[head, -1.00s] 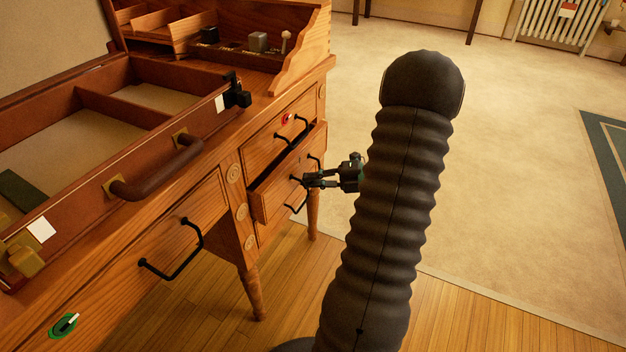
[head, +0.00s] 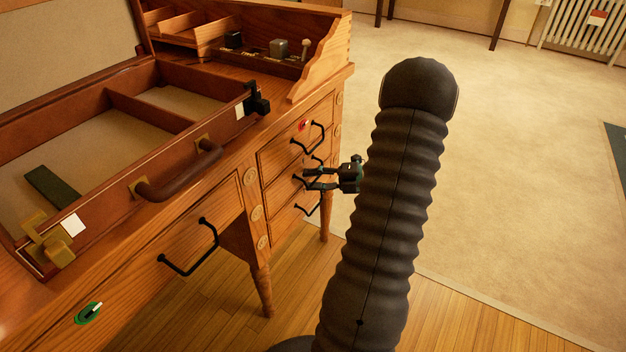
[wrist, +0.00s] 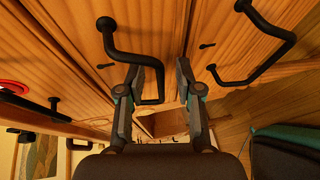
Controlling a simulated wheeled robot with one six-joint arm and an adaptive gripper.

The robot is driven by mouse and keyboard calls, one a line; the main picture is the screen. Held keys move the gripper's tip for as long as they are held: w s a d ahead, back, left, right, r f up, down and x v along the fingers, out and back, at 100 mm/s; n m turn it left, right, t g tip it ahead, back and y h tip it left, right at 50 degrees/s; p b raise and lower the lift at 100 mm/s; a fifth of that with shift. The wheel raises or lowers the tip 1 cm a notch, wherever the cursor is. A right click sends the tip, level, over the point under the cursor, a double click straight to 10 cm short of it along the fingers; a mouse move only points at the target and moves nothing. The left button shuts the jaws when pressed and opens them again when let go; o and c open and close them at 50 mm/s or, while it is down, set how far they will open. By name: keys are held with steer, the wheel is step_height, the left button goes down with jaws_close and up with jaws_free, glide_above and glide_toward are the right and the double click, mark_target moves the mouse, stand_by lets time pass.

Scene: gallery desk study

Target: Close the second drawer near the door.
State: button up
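The desk's right-hand stack holds three drawers. The second drawer (head: 279,187), in the middle, looks flush or nearly flush with the front in the head view. My gripper (head: 306,179) is at its front, by its black handle, and partly covers it. In the wrist view, the two fingers of my gripper (wrist: 170,78) stand apart close to the wooden fronts. I see nothing clamped between the fingers. Whether they touch the wood cannot be told.
The top drawer (head: 273,154) above has a red lock knob (head: 304,125) and looks shut. An open brown case (head: 110,195) lies on the desktop. A wide drawer handle (head: 190,250) sticks out at the left. Open carpet (head: 520,200) lies right of my arm.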

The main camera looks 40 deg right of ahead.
steer(key=v, duration=1.2)
stand_by(0.5)
